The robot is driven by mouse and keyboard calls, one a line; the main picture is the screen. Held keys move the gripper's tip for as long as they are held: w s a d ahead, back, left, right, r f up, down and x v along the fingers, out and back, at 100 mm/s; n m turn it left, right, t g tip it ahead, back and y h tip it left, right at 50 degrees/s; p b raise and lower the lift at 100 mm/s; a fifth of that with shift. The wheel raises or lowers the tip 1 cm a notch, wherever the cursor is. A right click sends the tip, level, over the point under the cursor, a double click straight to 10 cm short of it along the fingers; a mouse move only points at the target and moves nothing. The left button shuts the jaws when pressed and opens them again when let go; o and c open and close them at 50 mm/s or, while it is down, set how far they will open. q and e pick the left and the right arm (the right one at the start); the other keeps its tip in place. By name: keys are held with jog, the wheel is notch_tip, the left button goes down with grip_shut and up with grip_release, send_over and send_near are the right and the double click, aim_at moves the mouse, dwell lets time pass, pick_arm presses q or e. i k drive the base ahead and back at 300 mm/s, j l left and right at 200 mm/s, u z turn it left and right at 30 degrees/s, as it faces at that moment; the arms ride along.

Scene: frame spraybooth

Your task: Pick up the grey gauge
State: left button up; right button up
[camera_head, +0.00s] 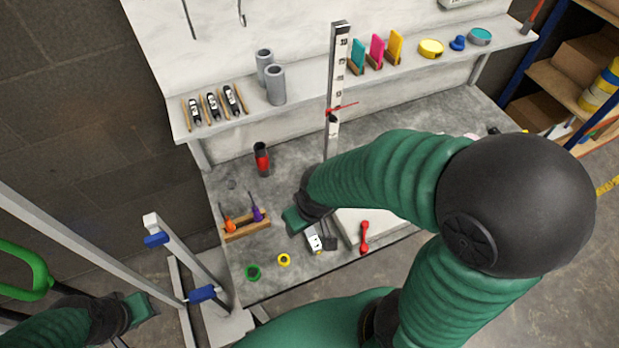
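A tall grey gauge (336,75) with a marked scale and a thin red pointer stands upright at the back of the grey bench. Its lower end is hidden behind my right arm. My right gripper (292,220) is over the bench, in front and to the left of the gauge and apart from its visible part. A small grey and white object (315,241) lies just below this gripper; I cannot tell what it is. My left gripper (139,308) is at the lower left, off the bench, beside a metal frame. I cannot tell whether either gripper is open.
A wooden holder (247,230) with orange and purple tools, a red and black item (262,160), a green ring (253,272), a yellow ring (284,260) and a red tool (364,238) are on the bench. A loaded shelf (310,88) runs behind. A metal frame (182,255) stands left.

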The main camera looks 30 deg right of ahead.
aim_at(311, 237)
jog(key=z, duration=1.1)
